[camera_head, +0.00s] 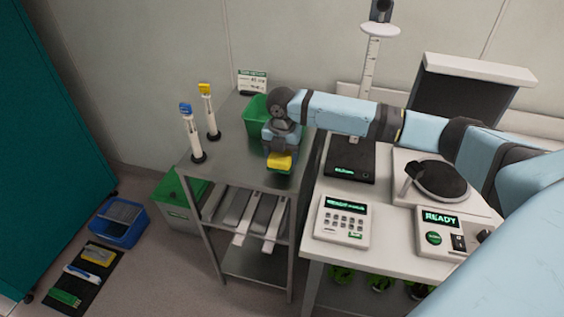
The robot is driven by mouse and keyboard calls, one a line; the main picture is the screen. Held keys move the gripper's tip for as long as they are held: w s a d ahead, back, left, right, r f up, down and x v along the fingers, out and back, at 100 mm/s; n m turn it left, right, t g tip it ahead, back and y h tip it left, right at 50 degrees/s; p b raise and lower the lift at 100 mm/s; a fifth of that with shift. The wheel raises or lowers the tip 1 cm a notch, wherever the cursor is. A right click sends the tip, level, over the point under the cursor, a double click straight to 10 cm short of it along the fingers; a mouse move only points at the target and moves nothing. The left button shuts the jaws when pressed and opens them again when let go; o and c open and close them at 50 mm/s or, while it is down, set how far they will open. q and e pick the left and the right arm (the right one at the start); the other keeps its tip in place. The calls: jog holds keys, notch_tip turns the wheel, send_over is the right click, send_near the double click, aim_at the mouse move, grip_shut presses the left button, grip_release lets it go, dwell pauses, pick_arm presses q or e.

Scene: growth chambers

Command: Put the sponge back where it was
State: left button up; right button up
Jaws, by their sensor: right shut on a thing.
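The sponge (280,162) shows as a yellow block at the end of my right gripper (280,152), above the metal trolley's top shelf (235,165). My right gripper points down and is shut on it. Whether the sponge touches the shelf I cannot tell. My right arm reaches in from the right across the white bench. My left gripper is not in view.
A green bin (256,113) stands behind the gripper, and two posts with blue (186,109) and yellow (205,89) heads stand left. On the floor are a blue tub (130,236) and a black mat (84,276) holding several items. Instruments occupy the white bench (320,247).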

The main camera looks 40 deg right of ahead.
notch_tip(320, 180, down, 4)
jog(key=shift+r, duration=0.25)
jog(key=o, duration=0.9)
notch_tip(320, 180, up, 12)
jog(key=shift+r, duration=0.1)
dwell(0.3)
